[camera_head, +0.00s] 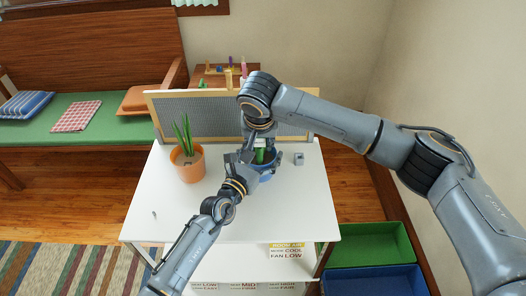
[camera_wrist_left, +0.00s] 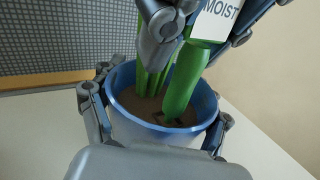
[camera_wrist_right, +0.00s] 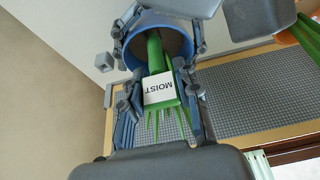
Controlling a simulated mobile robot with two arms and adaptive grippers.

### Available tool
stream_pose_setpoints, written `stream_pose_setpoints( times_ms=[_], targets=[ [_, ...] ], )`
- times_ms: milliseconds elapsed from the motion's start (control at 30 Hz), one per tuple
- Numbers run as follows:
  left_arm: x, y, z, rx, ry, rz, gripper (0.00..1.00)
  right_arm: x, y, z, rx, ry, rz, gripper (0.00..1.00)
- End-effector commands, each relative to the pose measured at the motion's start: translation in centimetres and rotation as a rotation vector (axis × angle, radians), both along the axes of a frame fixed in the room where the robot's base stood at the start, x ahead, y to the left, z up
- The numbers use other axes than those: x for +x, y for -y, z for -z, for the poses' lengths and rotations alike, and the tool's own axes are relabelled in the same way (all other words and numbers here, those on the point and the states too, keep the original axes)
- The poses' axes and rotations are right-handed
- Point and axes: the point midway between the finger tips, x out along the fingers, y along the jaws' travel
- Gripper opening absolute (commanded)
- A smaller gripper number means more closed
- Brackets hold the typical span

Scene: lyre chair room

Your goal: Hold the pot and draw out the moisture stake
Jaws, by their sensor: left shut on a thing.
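The blue pot (camera_head: 266,178) stands on the white table, with soil and green leaves in it. My left gripper (camera_wrist_left: 155,112) is shut on the pot, a finger at each side of its rim, as the left wrist view shows. The green moisture stake (camera_wrist_left: 182,85) stands tilted in the soil, its foot still in it. Its white label (camera_wrist_right: 160,88) reads MOIST. My right gripper (camera_wrist_right: 158,92) has its fingers apart on both sides of the stake's head, with a small gap showing. In the head view my arms hide most of the stake.
An orange pot (camera_head: 187,166) with a green plant stands left on the white table (camera_head: 150,205). A small grey block (camera_head: 299,158) lies right of the blue pot. A grey mesh panel (camera_head: 205,116) closes the back. Green (camera_head: 370,245) and blue bins stand at lower right.

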Motion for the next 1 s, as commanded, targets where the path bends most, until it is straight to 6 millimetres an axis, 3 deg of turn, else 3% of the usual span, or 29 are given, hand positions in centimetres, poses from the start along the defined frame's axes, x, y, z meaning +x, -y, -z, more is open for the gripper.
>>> stream_pose_setpoints(
  times_ms=[1000],
  targets=[
    [0.0,0.0,0.1,0.002,-0.001,0.000,0.37,0.0,0.0,-1.2,0.000,0.000,0.000,0.00]
  ],
)
